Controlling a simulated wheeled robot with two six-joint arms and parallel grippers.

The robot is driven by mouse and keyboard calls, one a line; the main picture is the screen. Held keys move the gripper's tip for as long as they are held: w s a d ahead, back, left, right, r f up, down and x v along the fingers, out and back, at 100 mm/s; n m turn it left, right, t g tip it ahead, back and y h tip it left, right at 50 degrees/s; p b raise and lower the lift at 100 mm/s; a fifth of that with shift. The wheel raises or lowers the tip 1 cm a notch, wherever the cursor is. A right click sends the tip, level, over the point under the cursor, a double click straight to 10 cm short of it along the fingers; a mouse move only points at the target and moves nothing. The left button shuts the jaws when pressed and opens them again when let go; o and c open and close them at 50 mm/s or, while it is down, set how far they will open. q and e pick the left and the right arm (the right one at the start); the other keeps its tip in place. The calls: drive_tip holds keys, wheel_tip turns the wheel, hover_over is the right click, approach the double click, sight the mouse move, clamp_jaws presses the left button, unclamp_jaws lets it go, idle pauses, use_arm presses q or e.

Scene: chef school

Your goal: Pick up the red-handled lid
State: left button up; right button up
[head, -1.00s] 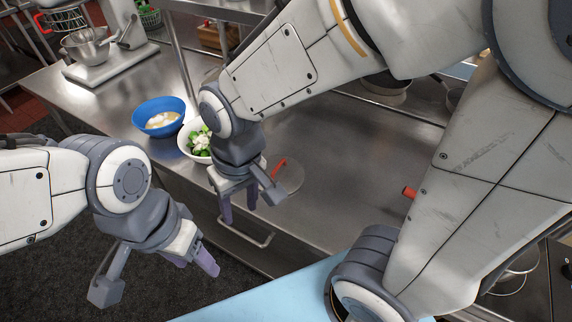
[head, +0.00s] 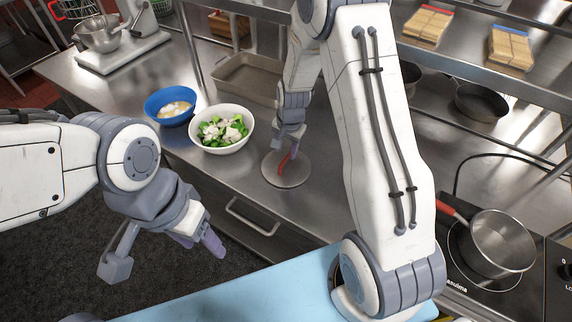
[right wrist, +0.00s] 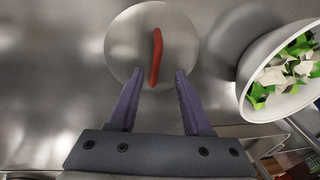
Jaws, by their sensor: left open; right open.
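The lid is a flat grey disc (head: 291,175) with a red bar handle (head: 285,163), lying on the steel counter in the head view. In the right wrist view, the lid (right wrist: 122,52) lies just ahead of the fingertips, its red handle (right wrist: 157,55) pointing roughly along them. The handle's near end lies about level with the fingertips. My left gripper (head: 165,258) is open and empty, off the counter's front edge.
A white bowl of greens (head: 222,146) stands left of the lid, close to my right gripper. A blue bowl (head: 171,117) is beyond it. A metal tray (head: 245,86) lies behind. A red-handled saucepan (head: 497,242) sits on the burner at right.

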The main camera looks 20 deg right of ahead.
sight(287, 157)
drive_tip(key=f, duration=0.2)
drive_tip(key=f+p, duration=0.1)
drive_tip(key=f, duration=0.2)
drive_tip(key=shift+w+d, duration=0.2)
clamp_jaws()
idle(1.2)
